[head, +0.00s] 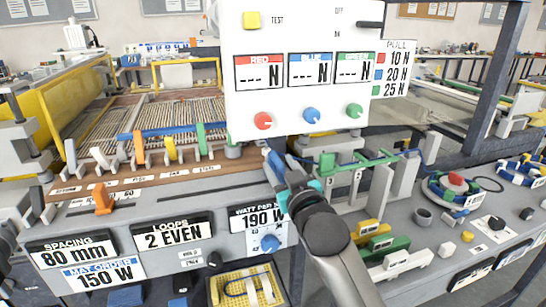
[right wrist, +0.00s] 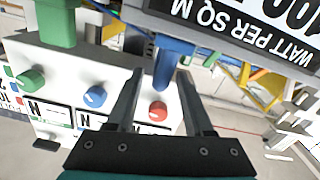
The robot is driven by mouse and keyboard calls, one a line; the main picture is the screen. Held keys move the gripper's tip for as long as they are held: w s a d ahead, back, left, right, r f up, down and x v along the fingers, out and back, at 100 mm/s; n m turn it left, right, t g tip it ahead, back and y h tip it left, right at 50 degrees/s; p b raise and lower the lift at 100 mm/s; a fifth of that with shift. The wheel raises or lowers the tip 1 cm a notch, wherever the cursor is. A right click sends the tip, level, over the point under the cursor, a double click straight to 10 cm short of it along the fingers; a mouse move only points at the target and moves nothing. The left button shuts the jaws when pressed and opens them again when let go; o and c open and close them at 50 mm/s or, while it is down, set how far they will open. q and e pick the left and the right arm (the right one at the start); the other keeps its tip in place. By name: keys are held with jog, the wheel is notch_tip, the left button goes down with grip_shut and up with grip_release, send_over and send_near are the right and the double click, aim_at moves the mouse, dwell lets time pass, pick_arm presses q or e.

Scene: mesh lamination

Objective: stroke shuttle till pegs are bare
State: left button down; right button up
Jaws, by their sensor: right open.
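A row of upright pegs in white, orange, blue, yellow and green stands along the brown deck, among them an orange peg (head: 138,148), a yellow peg (head: 171,148) and a green peg (head: 201,139). A blue strand runs by their tops. An orange slider-like piece (head: 103,198) sits on the grey ledge in front; I cannot tell whether it is the shuttle. My right gripper (head: 273,160) is at the ledge's right end. In the right wrist view its fingers (right wrist: 161,76) are open, with a blue upright piece (right wrist: 173,62) between or just beyond them; contact is unclear. My left gripper is out of view.
A white panel (head: 290,110) with red, blue and green knobs stands close behind my right gripper. Green-topped posts (head: 327,163) stand to its right. Yellow, green and white blocks, including a green block (head: 386,246), lie on the right bench. A yellow tray (head: 240,270) is below.

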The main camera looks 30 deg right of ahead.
aim_at(273, 152)
jog(key=shift+b+x, duration=0.3)
jog(key=shift+x, duration=2.45)
jog(key=shift+c, duration=0.3)
grip_shut()
